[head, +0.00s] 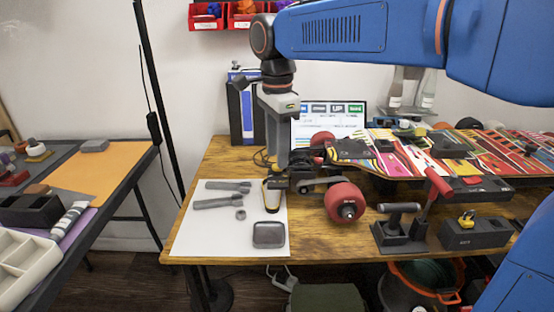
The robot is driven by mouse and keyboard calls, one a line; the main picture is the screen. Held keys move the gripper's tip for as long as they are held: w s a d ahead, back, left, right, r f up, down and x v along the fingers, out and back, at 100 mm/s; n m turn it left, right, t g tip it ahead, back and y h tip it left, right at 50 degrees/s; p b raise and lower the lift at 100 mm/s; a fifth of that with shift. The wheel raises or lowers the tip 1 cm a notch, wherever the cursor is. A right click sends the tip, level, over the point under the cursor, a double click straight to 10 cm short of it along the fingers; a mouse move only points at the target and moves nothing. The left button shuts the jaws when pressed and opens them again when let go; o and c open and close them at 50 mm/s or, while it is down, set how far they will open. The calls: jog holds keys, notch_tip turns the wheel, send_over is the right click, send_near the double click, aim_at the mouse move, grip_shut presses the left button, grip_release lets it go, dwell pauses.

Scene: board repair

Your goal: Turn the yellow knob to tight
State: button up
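A small yellow knob-like piece (466,218) sits on top of a dark block (474,234) at the right front of the table. Its setting is too small to read. My gripper (277,174) points down at the table's left part, well to the left of that piece, beside the skateboard's wheels. A black and yellow item (272,197) shows right below the fingers; I cannot tell whether they touch it. The fingers overlap from this side, so their opening is hidden.
A skateboard (400,150) with red wheels (345,202) lies across the table. Grey tools (222,203) and a grey square piece (268,235) lie on a white sheet (205,240).

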jog(key=shift+f, duration=1.4)
grip_shut()
jog(key=shift+n, duration=2.3)
grip_release()
